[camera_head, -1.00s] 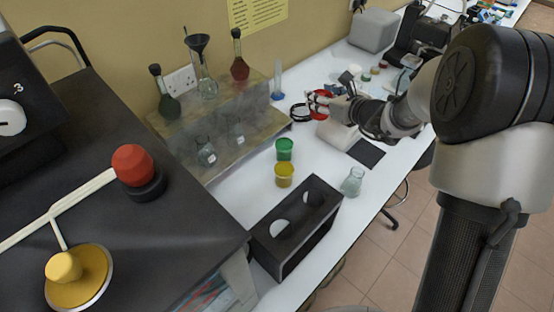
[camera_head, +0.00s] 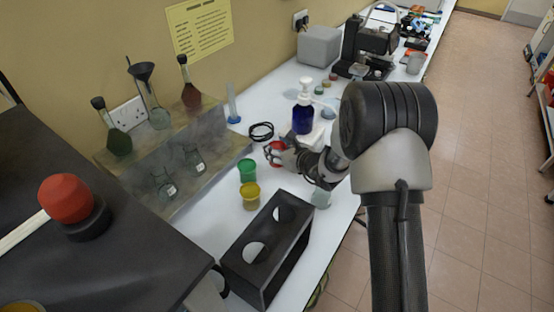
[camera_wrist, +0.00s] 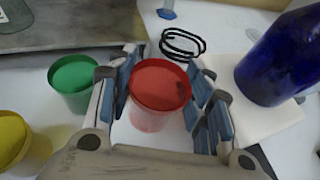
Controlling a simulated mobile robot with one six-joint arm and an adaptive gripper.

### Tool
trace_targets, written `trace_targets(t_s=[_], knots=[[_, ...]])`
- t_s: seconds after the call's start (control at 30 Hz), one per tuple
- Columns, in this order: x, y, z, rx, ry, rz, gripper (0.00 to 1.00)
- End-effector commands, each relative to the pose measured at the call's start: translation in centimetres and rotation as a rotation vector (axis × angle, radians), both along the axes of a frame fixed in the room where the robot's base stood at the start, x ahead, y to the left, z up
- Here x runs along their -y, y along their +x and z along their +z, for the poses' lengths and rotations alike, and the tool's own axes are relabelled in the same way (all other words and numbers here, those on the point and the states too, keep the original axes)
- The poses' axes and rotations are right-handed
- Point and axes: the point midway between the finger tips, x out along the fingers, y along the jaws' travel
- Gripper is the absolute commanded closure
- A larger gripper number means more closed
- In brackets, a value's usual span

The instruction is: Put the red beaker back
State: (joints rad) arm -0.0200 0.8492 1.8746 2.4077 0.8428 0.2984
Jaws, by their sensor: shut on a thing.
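The red beaker (camera_head: 275,149) is between the fingers of my gripper (camera_head: 284,151), over the white bench. In the wrist view my gripper (camera_wrist: 160,95) is shut on the red beaker (camera_wrist: 158,85), with blue finger pads on both sides. I cannot tell whether its base touches the bench. The green beaker (camera_head: 247,170) stands just left of it, and the yellow beaker (camera_head: 250,195) stands nearer the front. The wrist view also shows the green beaker (camera_wrist: 73,76) close to the left finger and part of the yellow beaker (camera_wrist: 16,140).
A blue bottle (camera_head: 303,117) stands behind my gripper, right of the black rings (camera_head: 261,132). A black rack with round holes (camera_head: 268,250) is in front. A stand with flasks (camera_head: 212,150) is left. A glass flask (camera_head: 321,197) is partly hidden below my arm.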

Motion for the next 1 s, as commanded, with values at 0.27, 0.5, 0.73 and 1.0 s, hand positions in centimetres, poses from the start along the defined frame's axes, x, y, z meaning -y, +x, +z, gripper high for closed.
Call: trace_targets(t_s=[0.27, 0.5, 0.73, 1.0], knots=[[0.0, 0.0, -3.8, -0.001, 0.0, 0.0, 0.8], [0.0, 0.0, -4.1, 0.002, 0.001, 0.0, 0.8], [0.0, 0.0, -4.5, 0.001, 0.001, 0.0, 0.53], [0.0, 0.0, -4.4, 0.001, 0.001, 0.0, 0.35]])
